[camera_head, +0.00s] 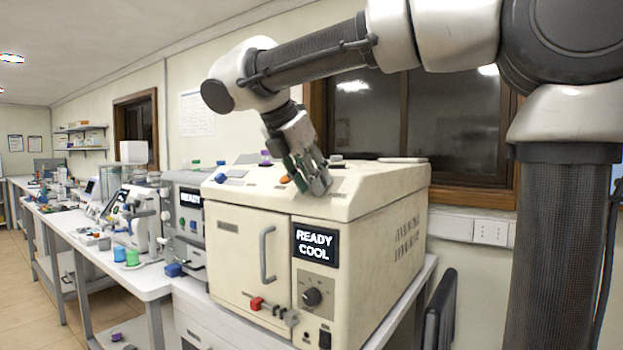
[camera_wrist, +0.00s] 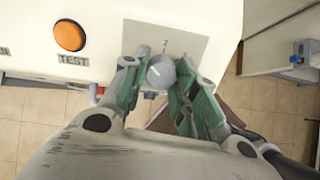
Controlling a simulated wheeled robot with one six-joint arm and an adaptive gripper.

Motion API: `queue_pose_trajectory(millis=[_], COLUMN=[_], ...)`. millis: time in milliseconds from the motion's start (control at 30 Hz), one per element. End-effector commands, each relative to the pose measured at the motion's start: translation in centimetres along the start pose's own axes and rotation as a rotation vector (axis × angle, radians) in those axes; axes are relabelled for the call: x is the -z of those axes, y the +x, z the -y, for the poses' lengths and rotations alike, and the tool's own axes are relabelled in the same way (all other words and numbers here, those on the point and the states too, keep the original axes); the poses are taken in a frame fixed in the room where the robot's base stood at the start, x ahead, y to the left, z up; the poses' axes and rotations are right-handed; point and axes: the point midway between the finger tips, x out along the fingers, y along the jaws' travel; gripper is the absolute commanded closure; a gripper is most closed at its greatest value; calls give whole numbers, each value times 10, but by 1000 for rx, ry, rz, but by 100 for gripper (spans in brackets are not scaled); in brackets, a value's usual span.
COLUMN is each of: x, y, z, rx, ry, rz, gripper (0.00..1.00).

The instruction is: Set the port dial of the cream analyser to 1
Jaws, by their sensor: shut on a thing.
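The cream analyser (camera_head: 380,200) is a boxy unit whose screen (camera_head: 315,245) reads READY COOL. My gripper (camera_head: 318,182) is at the front edge of its top panel. In the wrist view, the green-padded fingers of my gripper (camera_wrist: 157,68) are shut on a round grey dial (camera_wrist: 161,73), one on each side. The dial has a short white mark on its face; where it points is too small to read surely. A grey plate (camera_wrist: 190,43) beside the dial shows a 2; other numbers are hidden. In the head view the gripper hides this dial.
An orange button (camera_wrist: 69,36) labelled TEST lies left of the dial. The analyser's front has a door handle (camera_head: 267,254), a black knob (camera_head: 312,296) and a red-ended lever (camera_head: 257,304). A grey instrument (camera_head: 190,225) stands close on the left.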

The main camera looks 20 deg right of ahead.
Motion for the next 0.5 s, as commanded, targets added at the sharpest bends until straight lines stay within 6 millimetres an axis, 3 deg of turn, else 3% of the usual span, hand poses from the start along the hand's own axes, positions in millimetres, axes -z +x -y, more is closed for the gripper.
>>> queue_pose_trajectory(millis=[300,333,433,500], x=[0,0,0,0], y=[0,0,0,0], z=[0,0,0,0], rx=[-2,-2,-2,-1], ry=[-1,0,0,0], rz=[1,1,1,1], gripper=[95,66,49,49])
